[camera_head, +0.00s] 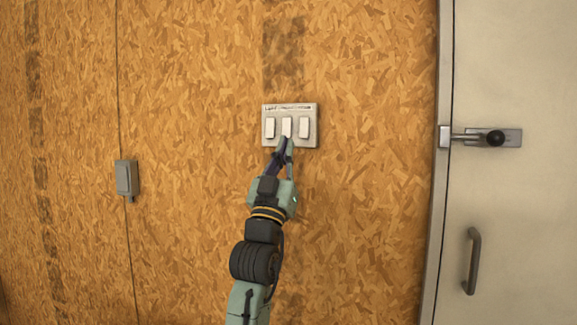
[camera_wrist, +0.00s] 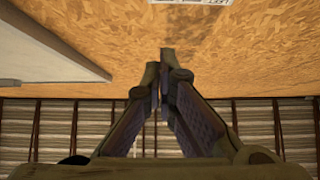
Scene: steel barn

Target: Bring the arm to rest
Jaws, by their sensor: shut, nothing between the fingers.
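My gripper (camera_head: 286,145) is raised in front of a particle-board wall, its fingertips over the lower part of a switch panel (camera_head: 311,140). The panel is light grey with three white rocker switches and a label strip on top. The fingertips overlap the bottom of the middle switch (camera_head: 287,124); I cannot tell whether they touch it. In the wrist view my gripper (camera_wrist: 166,55) is shut, its fingertips together and nothing between them. A bit of the panel (camera_wrist: 190,2) shows at that view's top edge.
A small grey box (camera_head: 126,178) is on the wall at left, with a cable running down. At right is a pale door (camera_head: 520,220) with a black-knobbed bolt (camera_head: 494,138) and a grey pull handle (camera_head: 473,260). The wall around the panel is bare.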

